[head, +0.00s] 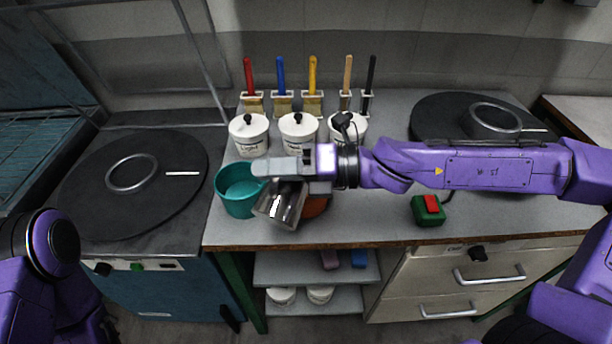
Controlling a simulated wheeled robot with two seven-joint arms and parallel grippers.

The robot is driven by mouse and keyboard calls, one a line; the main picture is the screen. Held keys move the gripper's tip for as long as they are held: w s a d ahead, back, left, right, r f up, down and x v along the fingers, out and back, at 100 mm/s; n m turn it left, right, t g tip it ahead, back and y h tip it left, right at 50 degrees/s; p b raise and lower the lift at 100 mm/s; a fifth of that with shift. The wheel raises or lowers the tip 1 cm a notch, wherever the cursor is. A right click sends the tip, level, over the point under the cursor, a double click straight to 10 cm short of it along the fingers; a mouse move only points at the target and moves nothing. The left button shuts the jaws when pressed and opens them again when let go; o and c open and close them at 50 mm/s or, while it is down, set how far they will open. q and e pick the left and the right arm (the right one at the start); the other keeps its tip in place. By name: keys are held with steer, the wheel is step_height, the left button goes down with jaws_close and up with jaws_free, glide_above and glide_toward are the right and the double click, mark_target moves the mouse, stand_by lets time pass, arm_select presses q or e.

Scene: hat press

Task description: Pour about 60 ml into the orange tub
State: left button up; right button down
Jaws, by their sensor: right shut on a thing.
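My right gripper (282,168) reaches in from the right over the table and is shut on a shiny metal jug (281,206). The jug hangs tilted below the fingers, in front of the teal tub's right side. The orange tub (316,207) stands on the table just right of the jug, mostly hidden behind the jug and my gripper. I cannot see its contents or any stream of liquid. The teal tub (238,204) stands to the left, with teal inside. My left arm shows at the lower left, but its gripper is out of view.
Several white lidded pots (249,136) stand behind the gripper, with coloured brushes in holders at the back. A green box with a red button (428,210) sits to the right. Round dark plates flank the table. The table's front edge (400,244) is close.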

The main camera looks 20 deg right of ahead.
mark_target(261, 212)
steer(key=shift+s+a+r+n+h+p, duration=0.1)
steer(key=shift+s+a+n+h+p, duration=0.1)
steer(key=shift+s+a+n+p, duration=0.3)
steer(key=shift+s+a+n+h+p, duration=0.2)
steer(key=shift+s+n+p, duration=0.2)
steer(key=shift+n, duration=0.3)
steer(key=f+b, duration=0.1)
steer(key=f+n+b, duration=0.1)
steer(key=s+a+f+n+h, duration=0.1)
steer(key=shift+f+t+b, duration=0.2)
steer(key=shift+t+b, duration=0.1)
steer(key=shift+b, duration=0.1)
steer(key=shift+s+a+r+n+h, duration=0.25)
steer(key=shift+s+r+n+h, duration=0.05)
steer(key=shift+a+f, duration=0.1)
steer(key=shift+f+b, duration=0.3)
steer(key=shift+b, duration=0.25)
steer(key=shift+r, duration=0.15)
